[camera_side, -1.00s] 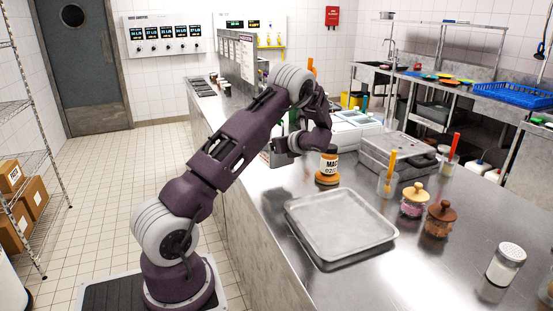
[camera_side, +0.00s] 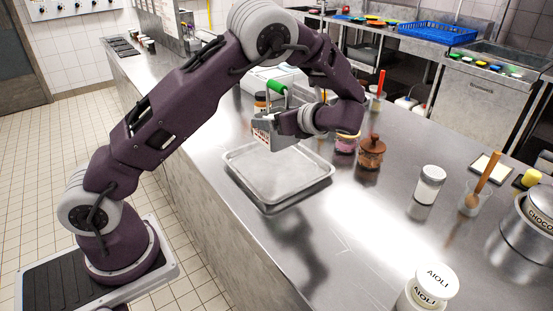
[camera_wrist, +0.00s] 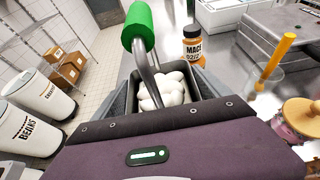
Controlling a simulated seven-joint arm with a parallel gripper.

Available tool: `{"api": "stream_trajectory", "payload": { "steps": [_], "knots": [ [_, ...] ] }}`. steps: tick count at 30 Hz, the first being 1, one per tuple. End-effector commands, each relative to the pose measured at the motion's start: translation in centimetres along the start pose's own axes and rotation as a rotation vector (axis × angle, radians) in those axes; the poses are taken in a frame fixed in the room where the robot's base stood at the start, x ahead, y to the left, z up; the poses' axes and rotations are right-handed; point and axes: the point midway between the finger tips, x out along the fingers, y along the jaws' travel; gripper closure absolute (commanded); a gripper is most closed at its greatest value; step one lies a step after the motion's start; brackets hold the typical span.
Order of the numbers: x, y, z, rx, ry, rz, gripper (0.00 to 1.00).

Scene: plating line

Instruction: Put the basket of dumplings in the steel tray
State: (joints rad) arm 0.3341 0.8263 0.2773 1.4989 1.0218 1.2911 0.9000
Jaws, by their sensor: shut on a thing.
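The basket of dumplings is a small dark metal basket (camera_wrist: 196,88) with white dumplings (camera_wrist: 165,88) inside and a green-ended handle (camera_wrist: 138,28). The green handle end also shows in the side view (camera_side: 277,88). My gripper (camera_side: 268,132) is shut on the basket; its grey fingers flank the basket in the wrist view. The steel tray (camera_side: 265,203) is shallow, rectangular and empty where I can see it. It lies on the counter, with the gripper and basket raised over its far part. The gripper hides much of the basket in the side view.
An orange-labelled bottle (camera_wrist: 191,45) stands just beyond the basket. A white-lidded shaker (camera_side: 429,184) is farther right. The counter in front of the tray is clear.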

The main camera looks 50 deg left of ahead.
Motion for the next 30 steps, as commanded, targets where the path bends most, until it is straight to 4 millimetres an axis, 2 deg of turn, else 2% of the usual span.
{"api": "stream_trajectory", "payload": {
  "steps": [3,14,24,25,27,30],
  "knots": [
    [1.1,0.1,-2.8,0.006,-0.002,0.002,0.68],
    [3.3,0.0,-8.1,0.004,0.000,0.001,0.68],
    [3.5,0.0,-8.5,0.001,0.000,0.000,0.68],
    [3.5,0.0,-8.5,0.000,0.001,-0.001,0.08],
    [3.5,0.0,-8.5,0.000,0.001,-0.001,0.00],
    [3.5,0.0,-8.5,0.001,0.001,0.000,0.00]
  ]
}}
